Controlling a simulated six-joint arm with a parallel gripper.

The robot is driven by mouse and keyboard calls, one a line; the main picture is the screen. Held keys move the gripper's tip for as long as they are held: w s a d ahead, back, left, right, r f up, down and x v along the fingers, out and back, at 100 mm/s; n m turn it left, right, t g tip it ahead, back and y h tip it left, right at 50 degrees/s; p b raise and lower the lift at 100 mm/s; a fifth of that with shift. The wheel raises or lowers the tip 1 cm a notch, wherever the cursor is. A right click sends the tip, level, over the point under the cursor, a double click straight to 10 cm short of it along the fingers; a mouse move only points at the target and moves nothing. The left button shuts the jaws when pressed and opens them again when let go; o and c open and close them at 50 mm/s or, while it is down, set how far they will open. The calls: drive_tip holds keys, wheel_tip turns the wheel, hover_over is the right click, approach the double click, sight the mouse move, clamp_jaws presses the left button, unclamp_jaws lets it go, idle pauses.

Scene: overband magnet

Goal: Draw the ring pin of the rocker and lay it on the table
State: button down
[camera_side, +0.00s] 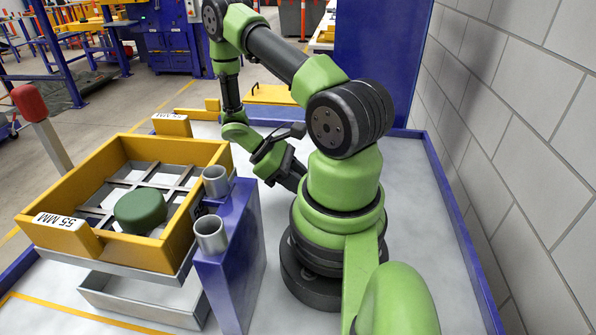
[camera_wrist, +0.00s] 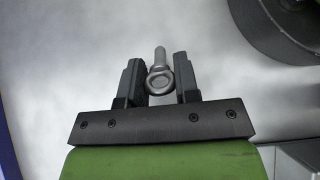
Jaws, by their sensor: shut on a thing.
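The ring pin (camera_wrist: 160,72) is a grey metal pin with a ring at one end. In the wrist view it sits between the two dark fingers of my gripper (camera_wrist: 159,80), which is shut on it. The ring is toward the palm and the shank points out past the fingertips. Pale table surface shows behind it, with no other part touching the pin in that view. In the side view my gripper (camera_side: 290,172) is low between the blue stand and my base; the pin cannot be made out there. I cannot tell which part is the rocker.
A yellow frame (camera_side: 89,167) with a metal grid holds a green round block (camera_side: 140,211). A blue stand (camera_side: 232,255) with two grey tubes (camera_side: 210,235) is beside it. A red-topped lever (camera_side: 29,102) stands left. The white table (camera_side: 410,190) has bare room behind my base.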

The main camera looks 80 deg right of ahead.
drive_tip(key=shift+f, duration=0.1)
drive_tip(key=c, duration=0.8)
unclamp_jaws()
drive_tip(key=v, duration=1)
